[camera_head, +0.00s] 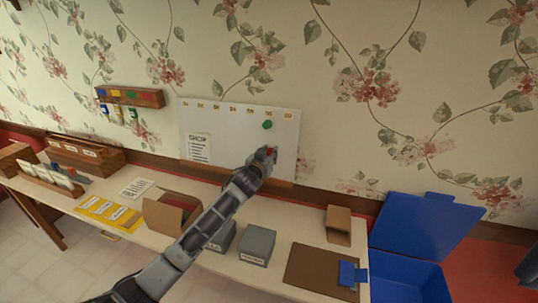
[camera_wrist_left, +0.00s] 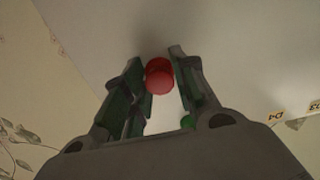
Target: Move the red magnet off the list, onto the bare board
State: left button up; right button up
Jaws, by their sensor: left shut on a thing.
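The white board (camera_head: 228,117) is on the wall, with the shopping list (camera_head: 197,148) at its left side. My left gripper (camera_head: 266,157) is at the right-hand part of the board, well to the right of the list. It is shut on the red magnet (camera_head: 272,151). In the left wrist view the red magnet (camera_wrist_left: 159,76) sits between the two fingertips (camera_wrist_left: 160,72), in front of bare white board. I cannot tell whether the magnet touches the board. A dark part at the right edge may be my right arm; its gripper does not show.
A green magnet (camera_head: 267,125) is on the board above my left gripper. Small yellow labels line the board's top. Below stands a table with an open cardboard box (camera_head: 171,213), grey boxes (camera_head: 257,246) and a brown mat (camera_head: 318,268). A blue bin (camera_head: 412,281) is at the right.

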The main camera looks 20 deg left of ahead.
pick_arm(q)
jog(key=shift+w, duration=0.3)
pick_arm(e)
jog(key=shift+a, duration=0.3)
dwell(0.5)
jog(key=shift+d, duration=0.2)
pick_arm(q)
jog(key=o, duration=0.7)
jog(key=shift+c, duration=0.2)
jog(key=shift+o, duration=1.3)
jog(key=shift+o, duration=0.2)
jog(key=shift+f, duration=0.1)
jog(key=o, duration=0.5)
pick_arm(e)
jog(key=shift+a, duration=0.1)
pick_arm(q)
jog(key=shift+s, duration=0.15)
